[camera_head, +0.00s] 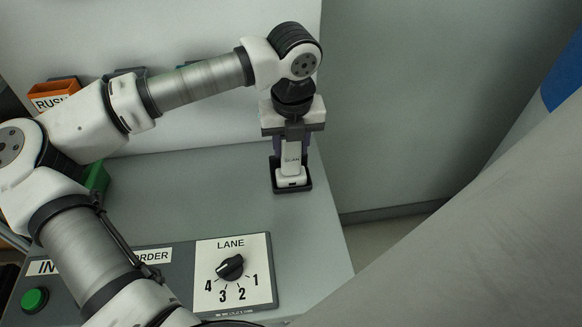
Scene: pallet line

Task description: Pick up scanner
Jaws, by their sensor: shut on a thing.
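The scanner (291,162) is a white upright device with a small "SCAN" label on its front. It stands in or just over a dark holder (305,184) near the right edge of the grey counter. I cannot tell whether its base is clear of the holder. My gripper (291,140) points down from above and is shut on the scanner's upper part. The gripper's fingers and palm hide the scanner's top.
A panel with a "LANE" dial (231,267) and a green button (34,300) lies at the front of the grey counter (210,195). An orange "RUSH" bin (55,92) and a green bin (97,178) are at the left, partly behind my arm. The counter's middle is clear.

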